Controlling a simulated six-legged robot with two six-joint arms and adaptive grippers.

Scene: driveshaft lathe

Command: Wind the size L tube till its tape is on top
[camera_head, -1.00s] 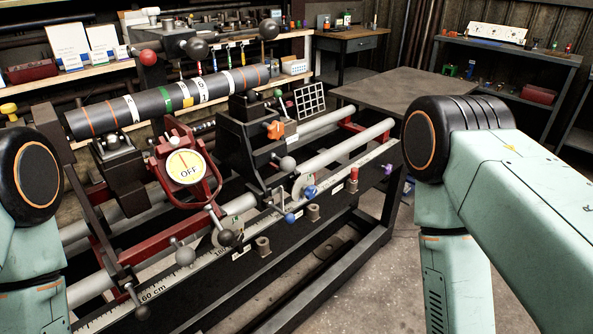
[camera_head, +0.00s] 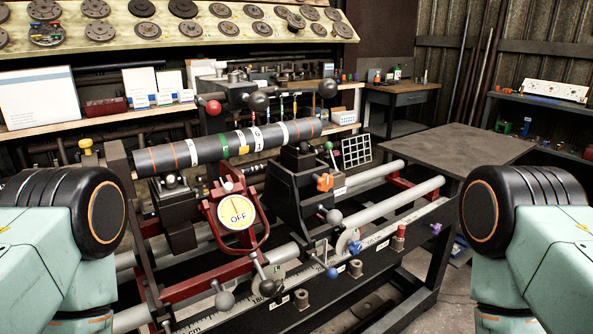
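The tube (camera_head: 230,146) is a long dark cylinder lying across the top of the lathe, tilted up a little to the right. It bears orange rings and white, green and yellow bands, with small dark marks near its middle that are too small to read. I cannot tell which mark is the size L tape. My two arms show at the left and right edges, but neither gripper is in view.
The lathe's black tailstock (camera_head: 302,190) stands under the tube's right end. Ball-ended levers (camera_head: 222,300) stick out at the front. A bare grey table (camera_head: 455,150) stands at the right. A shelf (camera_head: 100,130) with boxes and a rack of discs (camera_head: 185,32) are behind.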

